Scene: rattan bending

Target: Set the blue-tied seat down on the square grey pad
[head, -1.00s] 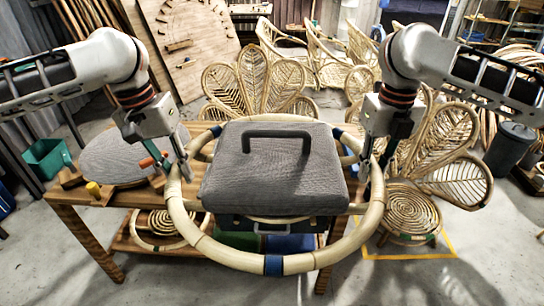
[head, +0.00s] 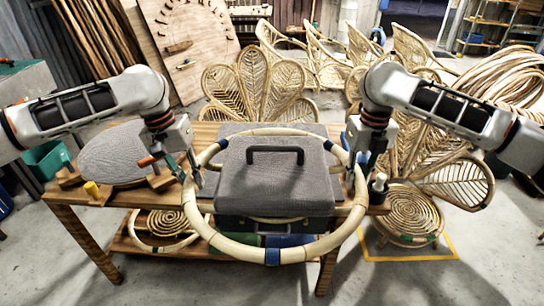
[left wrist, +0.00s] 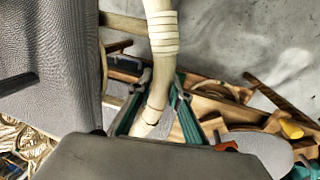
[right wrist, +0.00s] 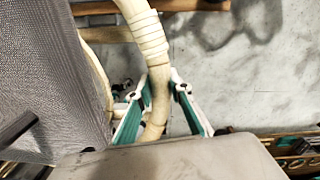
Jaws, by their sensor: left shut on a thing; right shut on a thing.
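The blue-tied seat (head: 226,243) is a pale rattan ring with blue bindings at front and back. A grey textured case (head: 275,180) with a dark handle appears inside it and hides most of its inside. My left gripper (head: 191,180) is shut on the ring's left side; its fingers also show in the left wrist view (left wrist: 155,112). My right gripper (head: 355,178) is shut on the right side, also seen in the right wrist view (right wrist: 158,108). The square grey pad (head: 272,128) lies on the table, mostly hidden behind the case. I cannot tell the gap between ring and pad.
The wooden table (head: 75,212) carries an oval grey board (head: 115,157) and a yellow-topped peg (head: 92,190) at the left. A rattan chair (head: 408,212) stands on the floor at right.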

